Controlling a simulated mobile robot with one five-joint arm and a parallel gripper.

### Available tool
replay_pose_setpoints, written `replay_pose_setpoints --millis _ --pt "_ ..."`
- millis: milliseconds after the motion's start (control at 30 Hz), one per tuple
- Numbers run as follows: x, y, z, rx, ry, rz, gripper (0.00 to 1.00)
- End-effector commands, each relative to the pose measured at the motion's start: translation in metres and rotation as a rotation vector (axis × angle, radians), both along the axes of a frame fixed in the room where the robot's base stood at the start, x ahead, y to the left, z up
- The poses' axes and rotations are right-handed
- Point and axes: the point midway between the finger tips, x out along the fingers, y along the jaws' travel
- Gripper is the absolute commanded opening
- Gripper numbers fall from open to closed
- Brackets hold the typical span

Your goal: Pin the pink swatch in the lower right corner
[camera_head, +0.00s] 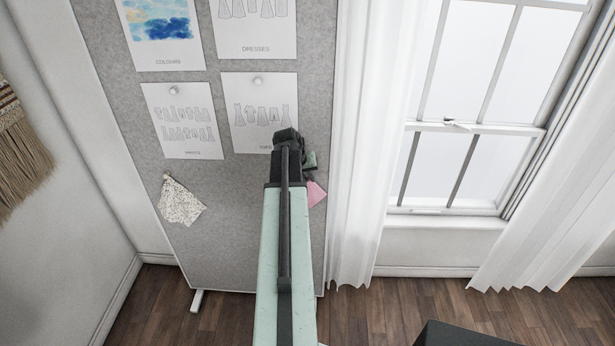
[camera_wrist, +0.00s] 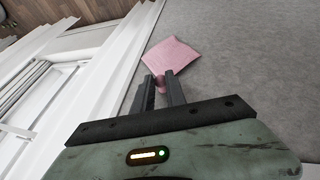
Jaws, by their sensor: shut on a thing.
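The pink swatch (camera_head: 316,193) shows just past the end of my arm, in front of the lower right part of the grey pinboard (camera_head: 235,240). In the wrist view the pink swatch (camera_wrist: 172,55) hangs at my fingertips against the grey board. My gripper (camera_wrist: 161,84) is shut on a small pink piece at the swatch's near corner. In the head view my gripper (camera_head: 308,172) is mostly hidden behind my own arm. I cannot tell whether the swatch touches the board.
A speckled cream swatch (camera_head: 181,203) is pinned at the board's lower left. Several paper sheets, such as the tops sheet (camera_head: 259,112), hang above. A white curtain (camera_head: 362,150) hangs close to the board's right edge, beside a window (camera_head: 470,110). The board's lower middle is bare.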

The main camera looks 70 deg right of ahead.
Motion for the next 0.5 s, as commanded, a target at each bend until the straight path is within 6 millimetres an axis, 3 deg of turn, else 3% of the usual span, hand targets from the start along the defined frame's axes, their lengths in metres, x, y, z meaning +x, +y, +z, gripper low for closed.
replay_pose_setpoints --millis 500 --pt "0.0029 -0.0053 0.0000 0.000 -0.001 0.002 0.00"
